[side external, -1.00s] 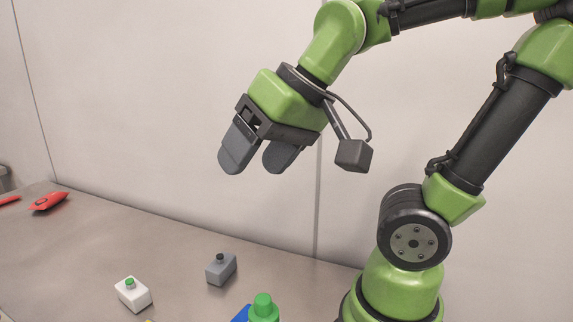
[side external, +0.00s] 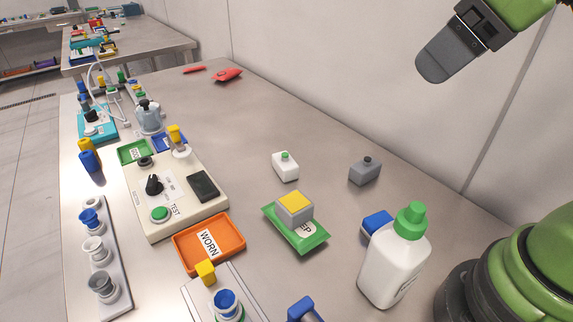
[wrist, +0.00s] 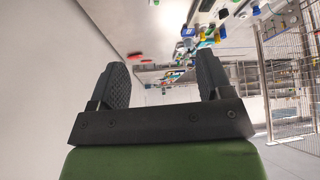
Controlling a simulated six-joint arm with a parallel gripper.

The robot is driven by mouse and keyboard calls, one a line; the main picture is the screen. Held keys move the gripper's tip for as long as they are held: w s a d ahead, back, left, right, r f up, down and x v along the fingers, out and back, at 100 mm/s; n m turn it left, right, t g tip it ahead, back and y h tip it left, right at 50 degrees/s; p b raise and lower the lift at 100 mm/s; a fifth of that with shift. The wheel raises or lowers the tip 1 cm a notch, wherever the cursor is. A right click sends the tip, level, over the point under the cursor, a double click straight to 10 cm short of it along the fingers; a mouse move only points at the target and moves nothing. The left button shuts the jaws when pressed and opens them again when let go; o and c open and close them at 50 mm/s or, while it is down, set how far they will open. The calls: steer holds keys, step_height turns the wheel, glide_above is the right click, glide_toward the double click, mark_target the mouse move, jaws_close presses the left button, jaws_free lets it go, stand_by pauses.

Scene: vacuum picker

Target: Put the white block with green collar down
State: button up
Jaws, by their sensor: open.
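The white block with green collar (side external: 286,170) stands upright on the steel table, left of a grey block with a dark top (side external: 365,171). Nothing holds it. My gripper (side external: 437,68) is at the upper right of the side view, high above the table and well apart from the block. I cannot pick out the white block for certain in the wrist view.
The table behind the white block is clear up to the wall.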

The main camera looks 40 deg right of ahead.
steer(key=w+f+n+h, duration=0.1)
steer(key=w+f+n, duration=0.3)
steer(key=w+n, duration=0.65)
steer(key=n+g+h, duration=0.1)
steer(key=n+g, duration=0.1)
steer(key=n, duration=1.8)
glide_above(287, 163)
steer(key=s, duration=0.3)
step_height(287, 163, down, 17)
steer(key=shift+n, duration=0.45)
steer(key=x, duration=0.5)
steer(key=shift+s+f, duration=0.25)
steer(key=shift+x, duration=2.75)
steer(key=shift+a, duration=0.25)
steer(key=c, duration=1.1)
